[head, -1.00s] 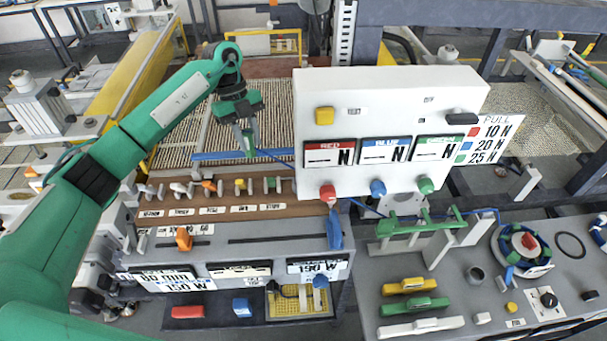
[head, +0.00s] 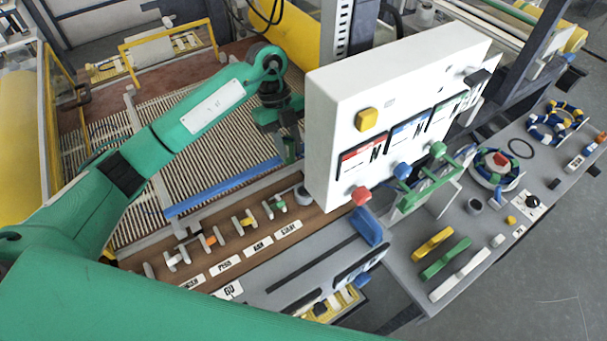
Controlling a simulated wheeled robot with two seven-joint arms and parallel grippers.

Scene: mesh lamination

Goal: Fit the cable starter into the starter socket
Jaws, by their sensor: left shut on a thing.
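My left gripper (head: 288,150) comes in from the left, points down, and is beside the left edge of the white display panel. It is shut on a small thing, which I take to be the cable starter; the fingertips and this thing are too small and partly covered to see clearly. They are above the far side of the brown board (head: 290,245), near the end of a blue bar (head: 225,186). I cannot make out the starter socket for certain. My right gripper is not in view.
The white panel (head: 330,130) stands close right of my left gripper, with red, blue and green knobs along its lower edge. Several coloured handles, one yellow (head: 244,222), line the brown board. A slatted bed (head: 150,150) lies behind. Yellow, green and white bars lie on the grey table (head: 480,225).

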